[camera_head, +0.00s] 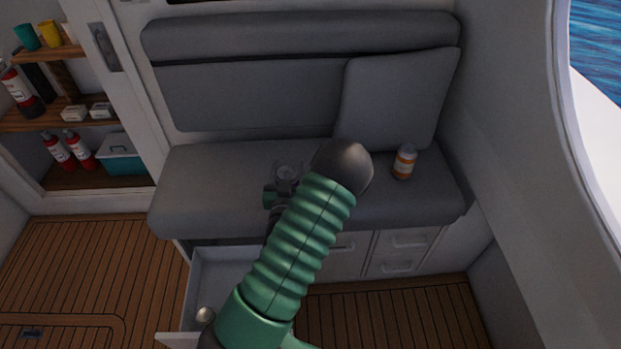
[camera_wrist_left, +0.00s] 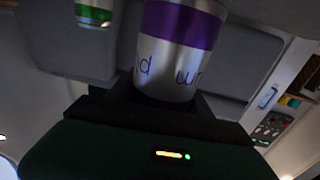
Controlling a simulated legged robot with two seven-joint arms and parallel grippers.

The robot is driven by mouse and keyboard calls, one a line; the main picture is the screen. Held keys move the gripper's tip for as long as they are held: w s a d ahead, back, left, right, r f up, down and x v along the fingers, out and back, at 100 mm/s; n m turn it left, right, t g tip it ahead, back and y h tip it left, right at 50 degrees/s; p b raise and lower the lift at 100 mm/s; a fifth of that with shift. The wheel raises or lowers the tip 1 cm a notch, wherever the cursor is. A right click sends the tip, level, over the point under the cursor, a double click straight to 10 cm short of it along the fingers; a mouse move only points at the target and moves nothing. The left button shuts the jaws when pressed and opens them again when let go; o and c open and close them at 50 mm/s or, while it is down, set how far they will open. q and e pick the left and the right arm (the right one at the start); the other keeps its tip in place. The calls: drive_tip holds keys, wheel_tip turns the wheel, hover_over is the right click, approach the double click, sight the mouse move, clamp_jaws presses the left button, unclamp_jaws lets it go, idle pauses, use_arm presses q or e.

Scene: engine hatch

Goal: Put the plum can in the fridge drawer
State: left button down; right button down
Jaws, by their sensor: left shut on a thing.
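The plum can, silver with a purple band, fills the upper middle of the left wrist view (camera_wrist_left: 180,50). My left gripper (camera_wrist_left: 160,100) is shut on it. In the head view my left gripper (camera_head: 281,190) is over the grey seat, partly hidden by my green arm. A grey round top (camera_head: 287,172) shows at the gripper and appears to be the can's. The open white drawer (camera_head: 222,268) is under the seat's left part, below and left of the gripper; my arm hides part of it. My right gripper is not in view.
An orange and white can (camera_head: 404,161) stands on the seat to the right, by the loose cushion (camera_head: 395,100). A green-banded can (camera_wrist_left: 94,12) shows in the wrist view. A small round pale thing (camera_head: 205,315) is at the drawer's front. Shelves (camera_head: 60,115) stand left.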

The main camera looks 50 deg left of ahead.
use_arm(q)
drive_tip(key=w+a+f+b, duration=0.1)
drive_tip(key=w+a+f, duration=0.2)
drive_tip(key=a, duration=0.5)
drive_tip(key=w+a+f+n+g+y+b, duration=0.1)
drive_tip(key=w+a+f+b, duration=0.1)
drive_tip(key=a, duration=0.6)
drive_tip(key=shift+w+a+f, duration=0.2)
drive_tip(key=shift+w+f, duration=0.25)
drive_tip(key=shift+w, duration=0.4)
drive_tip(key=shift+c, duration=2.1)
unclamp_jaws()
